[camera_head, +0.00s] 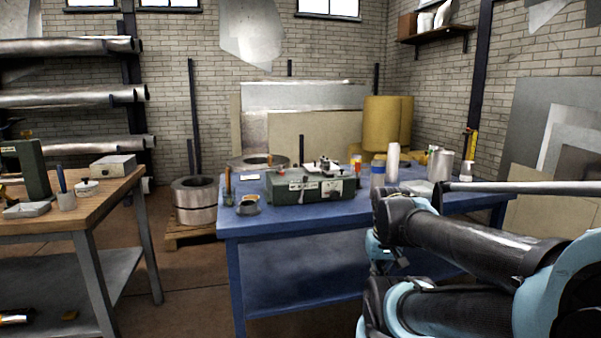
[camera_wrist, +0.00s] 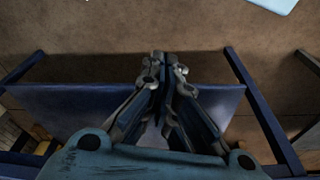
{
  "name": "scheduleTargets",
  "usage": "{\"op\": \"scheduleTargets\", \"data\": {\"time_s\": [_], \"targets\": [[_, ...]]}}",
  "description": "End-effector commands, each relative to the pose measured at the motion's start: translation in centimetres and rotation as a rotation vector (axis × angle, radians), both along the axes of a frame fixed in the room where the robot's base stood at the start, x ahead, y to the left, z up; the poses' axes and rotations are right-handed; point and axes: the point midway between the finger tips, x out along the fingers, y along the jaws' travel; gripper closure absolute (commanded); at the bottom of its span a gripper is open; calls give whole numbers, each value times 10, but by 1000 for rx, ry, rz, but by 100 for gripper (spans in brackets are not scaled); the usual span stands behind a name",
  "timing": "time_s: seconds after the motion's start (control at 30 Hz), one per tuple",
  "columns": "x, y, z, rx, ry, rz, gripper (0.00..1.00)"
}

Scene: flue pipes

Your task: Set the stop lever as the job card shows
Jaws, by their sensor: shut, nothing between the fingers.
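A green machine box (camera_head: 312,190) with pale labels on its front stands on the blue table (camera_head: 290,216). A dark upright rod (camera_head: 301,150) rises at or behind it; I cannot tell whether this is the stop lever. A small white card (camera_head: 250,177) lies on the table left of the machine; its markings are too small to read, and I cannot tell whether it is the job card. My gripper (camera_wrist: 165,58) is shut and empty in the wrist view, over blue table parts and brown floor, with the machine out of that view. In the head view my folded arm hides the table's front right.
Left of the machine stand a small pot (camera_head: 248,205) and a brush-like tool (camera_head: 228,187). Right of it are a blue can (camera_head: 378,173), a white cylinder (camera_head: 393,162) and a metal can (camera_head: 440,165).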

Motion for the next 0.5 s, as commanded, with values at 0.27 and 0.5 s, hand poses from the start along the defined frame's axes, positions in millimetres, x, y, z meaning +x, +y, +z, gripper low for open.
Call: {"op": "scheduleTargets", "data": {"time_s": [0.27, 0.5], "targets": [[2, 5, 20, 12, -9, 40, 100], [52, 29, 80, 60, 2, 222, 100]]}}
